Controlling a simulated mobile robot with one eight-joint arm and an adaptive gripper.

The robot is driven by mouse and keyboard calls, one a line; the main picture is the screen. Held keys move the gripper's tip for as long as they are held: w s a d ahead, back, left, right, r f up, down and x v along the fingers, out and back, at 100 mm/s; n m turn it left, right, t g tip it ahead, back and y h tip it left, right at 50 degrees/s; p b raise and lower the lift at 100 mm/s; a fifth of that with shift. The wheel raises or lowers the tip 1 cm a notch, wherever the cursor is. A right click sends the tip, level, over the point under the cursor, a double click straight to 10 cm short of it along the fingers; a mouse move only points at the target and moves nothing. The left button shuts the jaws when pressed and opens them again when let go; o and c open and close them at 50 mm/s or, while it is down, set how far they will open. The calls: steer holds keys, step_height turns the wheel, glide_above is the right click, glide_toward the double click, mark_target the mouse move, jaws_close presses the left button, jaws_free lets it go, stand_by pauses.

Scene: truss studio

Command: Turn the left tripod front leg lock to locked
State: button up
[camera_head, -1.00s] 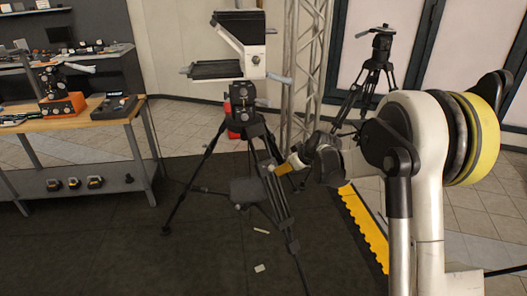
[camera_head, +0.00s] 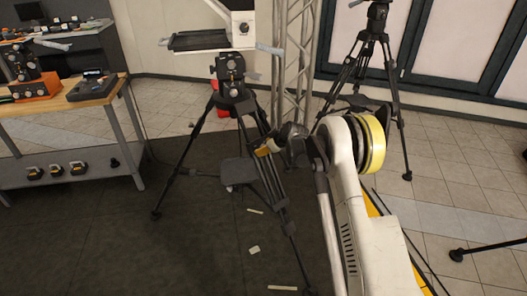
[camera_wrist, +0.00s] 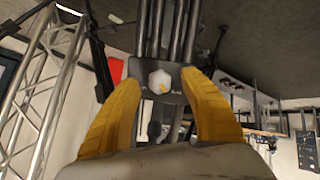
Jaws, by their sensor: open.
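The left tripod (camera_head: 232,103) stands on the dark mat with a prompter rig on its head. Its front leg (camera_head: 273,188) slants down toward me. In the wrist view the front leg lock (camera_wrist: 160,79) is a pale faceted knob with a small yellow pointer, on a dark plate across the leg tubes. Small marks flank it, too small to read surely. My gripper (camera_wrist: 160,84) is open, with one yellow finger on each side of the knob; I cannot tell whether they touch it. In the head view my gripper (camera_head: 264,148) is at the leg's upper part, partly hidden by my wrist.
A wooden workbench (camera_head: 62,110) stands at the left. A metal truss (camera_head: 294,60) rises behind the tripod. Another tripod (camera_head: 368,60) stands at the back right. Small pale strips (camera_head: 254,250) lie on the mat. The mat left of the tripod is clear.

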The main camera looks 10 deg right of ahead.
steer(key=shift+w+a+f, duration=0.1)
steer(key=shift+w+f, duration=0.15)
jaws_close()
